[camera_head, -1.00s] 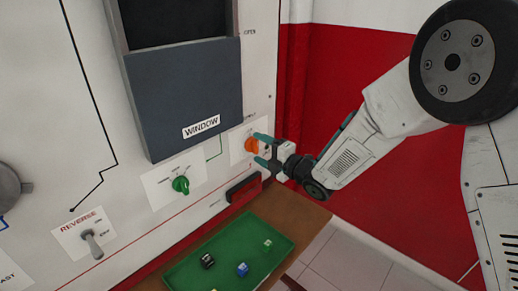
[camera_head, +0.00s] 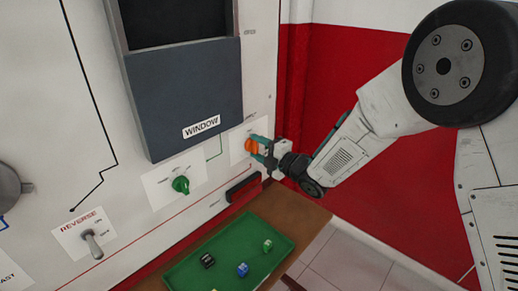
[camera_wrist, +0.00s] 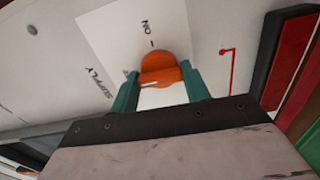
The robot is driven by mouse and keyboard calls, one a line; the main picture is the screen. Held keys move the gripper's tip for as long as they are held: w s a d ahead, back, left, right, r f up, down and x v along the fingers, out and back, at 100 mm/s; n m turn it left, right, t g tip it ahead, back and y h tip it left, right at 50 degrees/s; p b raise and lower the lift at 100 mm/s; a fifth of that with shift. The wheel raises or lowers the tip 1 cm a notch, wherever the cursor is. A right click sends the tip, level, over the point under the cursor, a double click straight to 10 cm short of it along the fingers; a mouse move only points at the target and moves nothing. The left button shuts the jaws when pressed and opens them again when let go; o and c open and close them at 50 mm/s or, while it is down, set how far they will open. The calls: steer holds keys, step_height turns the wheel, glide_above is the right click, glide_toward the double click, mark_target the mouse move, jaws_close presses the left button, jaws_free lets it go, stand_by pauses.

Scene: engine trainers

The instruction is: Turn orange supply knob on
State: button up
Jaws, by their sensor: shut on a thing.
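The orange supply knob (camera_head: 250,146) sits on a white label plate at the right of the panel, below and right of the window. My gripper (camera_head: 260,151) reaches it from the right, its green fingers at the knob. In the wrist view the orange knob (camera_wrist: 158,66) has a raised grip bar, with one finger of my gripper (camera_wrist: 161,80) on each side of it. The gripper is shut on the bar. The label beside it reads SUPPLY and ON. The gripper hides part of the label.
A green knob (camera_head: 180,185) is left of the orange one, under the grey window cover (camera_head: 185,100). A REVERSE toggle (camera_head: 93,244) is lower left. A green tray (camera_head: 205,265) with small cubes lies below on a brown table. A red wall is at the right.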

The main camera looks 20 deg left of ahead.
steer(key=m, duration=0.4)
steer(key=shift+m, duration=0.4)
steer(key=m, duration=0.4)
steer(key=shift+f, duration=0.1)
steer(key=m, duration=0.5)
steer(key=shift+m, duration=1.8)
steer(key=o, duration=1)
